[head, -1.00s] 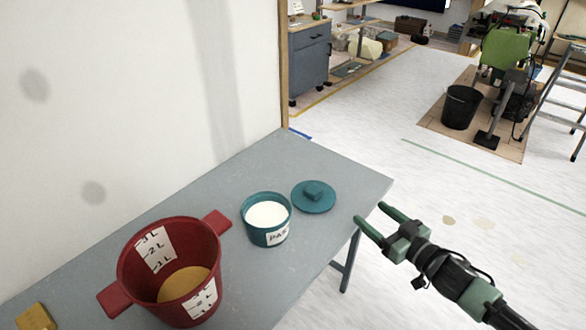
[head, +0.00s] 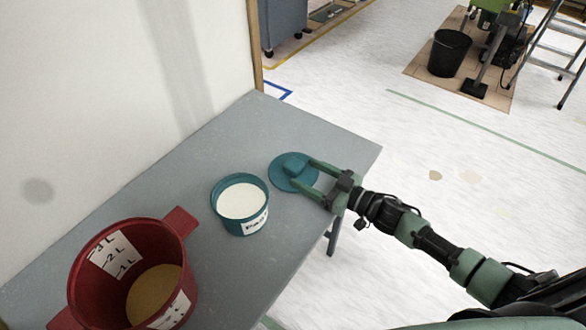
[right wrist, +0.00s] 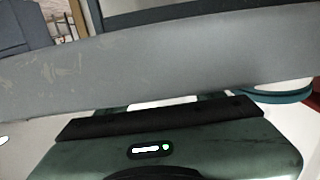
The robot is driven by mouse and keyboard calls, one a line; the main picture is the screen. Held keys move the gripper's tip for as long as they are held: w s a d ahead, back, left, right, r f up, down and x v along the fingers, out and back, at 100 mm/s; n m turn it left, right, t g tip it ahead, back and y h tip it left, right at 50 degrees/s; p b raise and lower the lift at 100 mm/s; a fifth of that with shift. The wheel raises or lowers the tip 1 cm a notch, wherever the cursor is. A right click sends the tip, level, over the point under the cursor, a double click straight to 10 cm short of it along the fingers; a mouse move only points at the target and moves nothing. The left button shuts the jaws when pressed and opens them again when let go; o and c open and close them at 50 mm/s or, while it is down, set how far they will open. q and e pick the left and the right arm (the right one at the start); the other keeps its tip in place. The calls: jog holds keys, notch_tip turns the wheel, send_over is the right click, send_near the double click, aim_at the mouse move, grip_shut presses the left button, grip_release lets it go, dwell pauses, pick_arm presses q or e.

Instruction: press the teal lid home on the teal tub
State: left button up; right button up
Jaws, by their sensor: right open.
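The teal tub (head: 240,228) stands upright and uncovered on the grey table in the head view, with white paste inside and a label on its front. The teal lid (head: 280,181), a round disc with a block-shaped knob (head: 294,162), lies on the table just right of and behind the tub, apart from it. My right gripper (head: 302,174) is open, its two fingers reaching over the lid's right side beside the knob. I cannot tell whether they touch it. A teal curved edge (right wrist: 275,96) shows at the right of the right wrist view. My left gripper is not in view.
A large red bucket (head: 88,285) with side handles and tan contents stands on the table (head: 240,130) to the left of the tub. A white wall runs along the table's left side. The table's back is clear. A black bin (head: 449,55) stands on the floor beyond.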

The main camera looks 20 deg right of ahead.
aim_at(301, 170)
jog(key=x, duration=0.3)
jog(key=shift+w+a, duration=0.25)
jog(key=shift+w, duration=0.05)
jog(key=c, duration=1.5)
jog(key=shift+o, duration=0.2)
